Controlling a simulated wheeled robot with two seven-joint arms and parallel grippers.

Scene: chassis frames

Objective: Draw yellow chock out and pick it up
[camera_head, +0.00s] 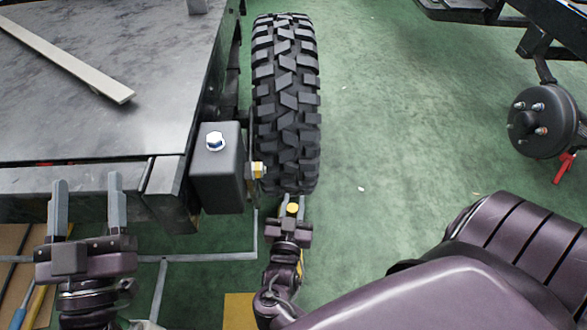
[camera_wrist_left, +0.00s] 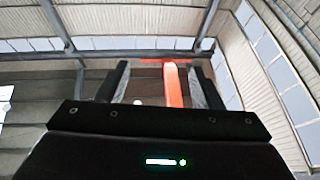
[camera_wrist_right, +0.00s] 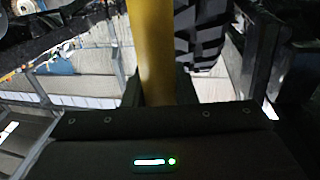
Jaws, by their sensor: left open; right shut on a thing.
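The yellow chock shows as a yellow end (camera_head: 292,208) at the foot of the big black tyre (camera_head: 286,105). My right gripper (camera_head: 291,206) is shut on it, low in front of the tyre. In the right wrist view a yellow bar (camera_wrist_right: 152,50) stands between the fingers, with tyre tread behind it. The rest of the chock is hidden in the head view, and I cannot tell whether it touches the tyre. My left gripper (camera_head: 87,205) is open and empty, in front of the chassis edge at the left.
A dark flat chassis bed (camera_head: 110,110) with a pale bar (camera_head: 65,60) fills the left. A black box (camera_head: 217,175) with a bolt sits beside the tyre. A yellow patch (camera_head: 239,311) lies near the front. A wheel hub (camera_head: 541,122) stands at the right. Green floor between is clear.

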